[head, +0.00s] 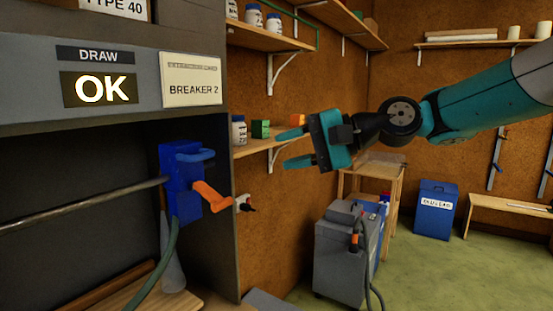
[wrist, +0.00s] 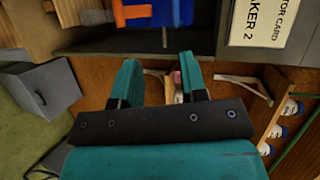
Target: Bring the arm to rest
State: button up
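My gripper (head: 291,149) is a teal parallel gripper on a teal and dark arm that reaches in from the right in the head view. Its two fingers are apart and point left, with nothing between them. The wrist view also shows the open fingers of my gripper (wrist: 160,78). The gripper hangs in the air, to the right of the dark cabinet (head: 232,240) that holds a blue block (head: 181,180) with an orange lever (head: 212,197). The gripper appears clear of both. The wrist view shows the blue block (wrist: 172,14) and orange lever (wrist: 131,13) at its top.
A sign reads "DRAW OK" (head: 98,88) beside a "BREAKER 2" card (head: 192,80). Wooden shelves (head: 265,38) with jars line the wall behind the gripper. A grey machine (head: 342,262) and a blue bin (head: 436,210) stand on the green floor, which is open at the lower right.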

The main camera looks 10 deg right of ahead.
jog(key=s+d+f+n+g+h, duration=0.1)
jog(key=s+d+f+n+h, duration=0.1)
jog(key=s+f, duration=0.3)
jog(key=s+d+f+n+g+h, duration=0.1)
jog(key=s+f+n+h, duration=0.3)
jog(key=s, duration=0.9)
jog(key=s+d+f+n+g+h, duration=0.2)
jog(key=s+d+f+n+h, duration=0.1)
jog(key=s+f, duration=0.4)
jog(key=shift+s+d+n+h, duration=0.35)
jog(key=shift+s+n+h, duration=0.15)
jog(key=shift+s+n, duration=0.4)
